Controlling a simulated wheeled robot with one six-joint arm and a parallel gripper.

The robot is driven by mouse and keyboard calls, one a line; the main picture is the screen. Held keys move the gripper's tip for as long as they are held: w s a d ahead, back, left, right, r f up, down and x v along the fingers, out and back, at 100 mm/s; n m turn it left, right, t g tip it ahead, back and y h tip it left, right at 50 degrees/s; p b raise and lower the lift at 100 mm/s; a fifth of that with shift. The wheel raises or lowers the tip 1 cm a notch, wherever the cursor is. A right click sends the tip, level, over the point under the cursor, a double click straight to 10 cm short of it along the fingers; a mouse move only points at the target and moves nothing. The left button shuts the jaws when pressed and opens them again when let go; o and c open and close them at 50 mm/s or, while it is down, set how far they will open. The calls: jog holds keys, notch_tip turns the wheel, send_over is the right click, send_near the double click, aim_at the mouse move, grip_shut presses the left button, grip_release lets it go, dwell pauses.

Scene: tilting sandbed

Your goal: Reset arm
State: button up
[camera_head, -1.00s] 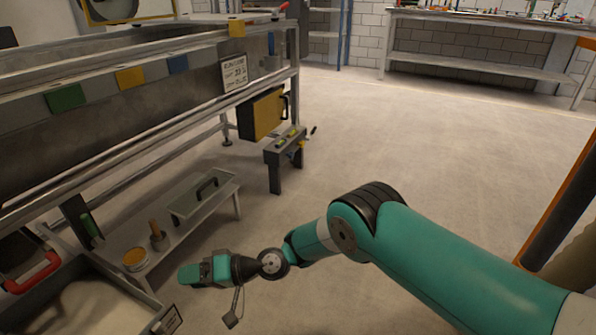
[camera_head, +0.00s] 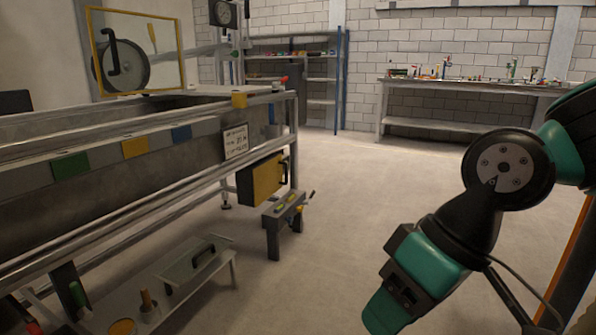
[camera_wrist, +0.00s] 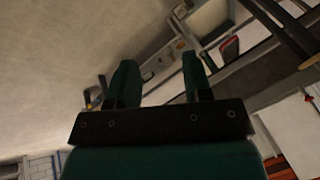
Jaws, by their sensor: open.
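My gripper (camera_head: 385,312) hangs at the lower right of the head view, pointing down and to the left, with my teal and black arm raised behind it. In the wrist view my gripper's two green fingers (camera_wrist: 158,80) stand apart with nothing between them. The gripper is open and empty. It is in the air over the bare floor, right of the sandbed frame and apart from it.
The sandbed's metal frame (camera_head: 150,215) runs along the left. A low bench (camera_head: 225,262) with a scoop-like handled tool stands below it. A small grey stand (camera_head: 283,222) is near its end. A workbench (camera_head: 470,90) is at the back. The middle floor (camera_head: 345,200) is clear.

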jog(key=s+d+h, duration=0.1)
jog(key=s+d, duration=0.3)
jog(key=s, duration=0.1)
notch_tip(320, 180, up, 34)
jog(key=p, duration=3.4)
jog(key=shift+s+d+m, duration=0.25)
jog(key=shift+d+m, duration=0.05)
jog(key=shift+f, duration=0.1)
jog(key=shift+a, duration=0.1)
